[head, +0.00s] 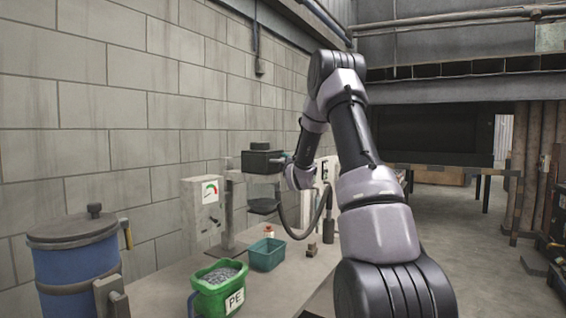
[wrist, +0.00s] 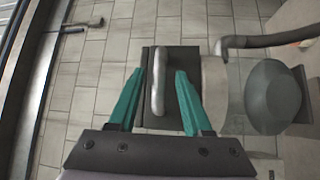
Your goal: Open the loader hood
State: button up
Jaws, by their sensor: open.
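In the head view my gripper reaches the hood's right side and is mostly hidden by my wrist. The hood looks closed, though its edge is hard to see.
A grey gauge box (head: 204,203) stands left of the machine. A green PE bin (head: 211,297) of grey pellets and a teal bin (head: 266,256) sit on the bench. A blue lidded drum (head: 77,273) is front left. A curved hose (wrist: 270,40) and a rounded grey-green part (wrist: 272,97) lie right of the handle.

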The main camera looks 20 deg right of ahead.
jog(key=shift+w+d+r, duration=0.1)
jog(key=shift+w, duration=0.5)
jog(key=shift+w+d+r, duration=0.1)
jog(key=shift+w, duration=0.5)
grip_shut()
dwell(0.6)
